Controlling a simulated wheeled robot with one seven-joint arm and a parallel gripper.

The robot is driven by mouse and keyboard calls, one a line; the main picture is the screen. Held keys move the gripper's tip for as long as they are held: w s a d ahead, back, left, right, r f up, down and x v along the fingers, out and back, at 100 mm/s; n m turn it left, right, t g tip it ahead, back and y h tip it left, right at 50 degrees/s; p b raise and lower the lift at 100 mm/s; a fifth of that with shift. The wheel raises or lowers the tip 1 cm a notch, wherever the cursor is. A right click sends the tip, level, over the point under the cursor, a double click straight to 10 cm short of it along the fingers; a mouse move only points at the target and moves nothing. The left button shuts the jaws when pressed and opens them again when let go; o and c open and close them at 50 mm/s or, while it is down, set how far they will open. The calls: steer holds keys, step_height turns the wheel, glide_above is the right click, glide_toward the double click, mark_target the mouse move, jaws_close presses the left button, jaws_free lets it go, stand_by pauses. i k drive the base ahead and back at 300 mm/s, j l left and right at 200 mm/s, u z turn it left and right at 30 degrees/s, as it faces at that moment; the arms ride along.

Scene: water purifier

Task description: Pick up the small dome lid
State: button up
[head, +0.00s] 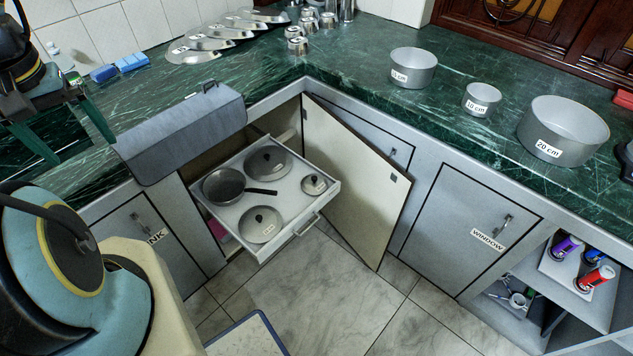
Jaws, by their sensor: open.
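The small dome lid (314,183) lies in the pulled-out drawer (297,228), near its right corner, with a dark knob on top and a small label. Two larger dome lids lie in the same drawer, one at the back (269,161) and one at the front (261,224). A dark frying pan (223,186) sits at the drawer's left, its handle pointing toward the small lid. My gripper (87,152) is at the far left above the counter, fingers spread apart and empty. It is well away from the small lid.
An open cabinet door (355,185) stands right of the drawer. A grey box-like body (183,132) juts out at the counter's edge, between my gripper and the drawer. Three labelled pots, including the large one (563,131), stand on the green counter (350,75).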

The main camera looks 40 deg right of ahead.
mark_target(314, 184)
steer(key=l+u, duration=0.1)
steer(key=l, duration=0.35)
steer(key=k+l+u, duration=0.15)
steer(key=l, duration=0.25)
steer(key=l+u, duration=0.1)
steer(key=l, duration=0.35)
steer(key=k+l+u, duration=0.1)
steer(key=l, duration=0.3)
steer(key=k+l+u, duration=0.15)
steer(key=l, duration=0.25)
